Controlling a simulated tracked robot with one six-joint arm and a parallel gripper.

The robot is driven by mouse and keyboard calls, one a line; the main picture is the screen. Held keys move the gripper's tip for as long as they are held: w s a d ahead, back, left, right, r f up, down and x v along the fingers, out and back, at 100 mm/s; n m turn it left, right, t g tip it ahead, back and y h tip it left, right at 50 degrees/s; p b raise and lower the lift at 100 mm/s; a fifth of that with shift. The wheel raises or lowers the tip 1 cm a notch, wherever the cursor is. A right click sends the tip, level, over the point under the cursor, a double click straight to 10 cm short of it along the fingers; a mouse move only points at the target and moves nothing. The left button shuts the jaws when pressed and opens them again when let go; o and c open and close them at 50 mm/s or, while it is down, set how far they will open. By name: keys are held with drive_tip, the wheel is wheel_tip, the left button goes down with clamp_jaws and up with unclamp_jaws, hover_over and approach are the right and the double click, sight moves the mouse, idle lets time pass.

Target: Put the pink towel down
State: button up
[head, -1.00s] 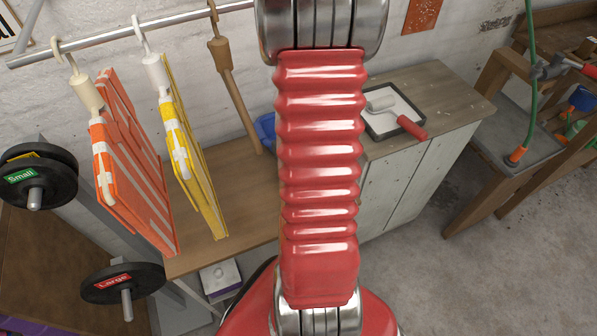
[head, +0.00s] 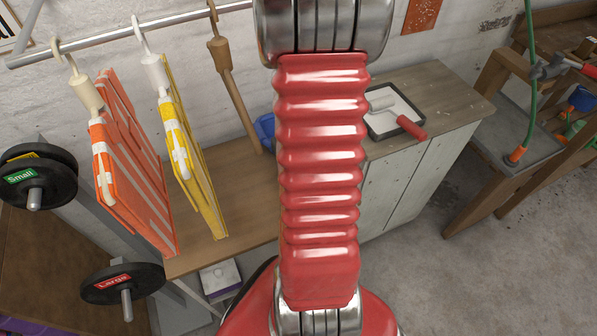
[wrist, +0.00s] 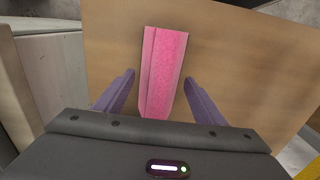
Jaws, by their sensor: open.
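The pink towel (wrist: 163,72) shows in the wrist view as a folded strip lying on a brown wooden surface (wrist: 225,60). My gripper (wrist: 158,85) is open, with one purple finger on each side of the towel's near end. Gaps show between the fingers and the towel. The towel's near end is hidden behind the gripper body. In the head view neither the towel nor my gripper can be made out; my red arm fills the middle.
Orange (head: 130,180) and yellow (head: 190,160) striped items hang from a rail (head: 120,35) at left, above a wooden bench (head: 235,190). Weight plates (head: 123,283) stand at lower left. A paint tray with a roller (head: 393,108) lies on the cabinet.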

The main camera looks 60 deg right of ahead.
wheel_tip(320, 180, up, 11)
drive_tip(key=shift+f, duration=0.1)
idle(0.4)
drive_tip(key=shift+s, duration=0.1)
idle(0.7)
